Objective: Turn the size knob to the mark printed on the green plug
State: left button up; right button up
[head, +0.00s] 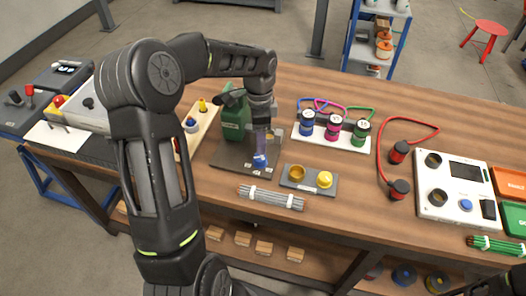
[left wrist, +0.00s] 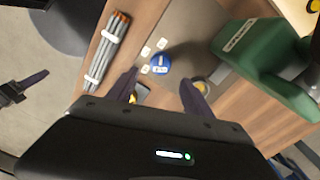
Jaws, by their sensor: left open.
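The blue knob, apparently the size knob, sits on a dark base plate (head: 232,157); it shows in the left wrist view (left wrist: 161,64) with a white label on top and small white labels beside it. My left gripper (left wrist: 158,84) is open, pointing down over the knob, with its fingers apart and the knob between and beyond their tips. What seems my right gripper (left wrist: 18,88) is over the floor.
A green pump body (head: 234,122) stands behind the knob, close to my left gripper. Blue (head: 307,123) and magenta (head: 332,127) plugs share the white rack. A cable bundle (head: 270,197) and a grey plate with gold and yellow parts (head: 308,187) lie in front.

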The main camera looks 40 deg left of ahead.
aim_at(261, 157)
pick_arm(q)
jog(key=shift+w+f, duration=0.15)
jog(key=shift+f, duration=0.2)
notch_tip(261, 157, down, 7)
jog(key=shift+d+f+p, duration=0.1)
jog(key=shift+p, duration=0.6)
grip_shut()
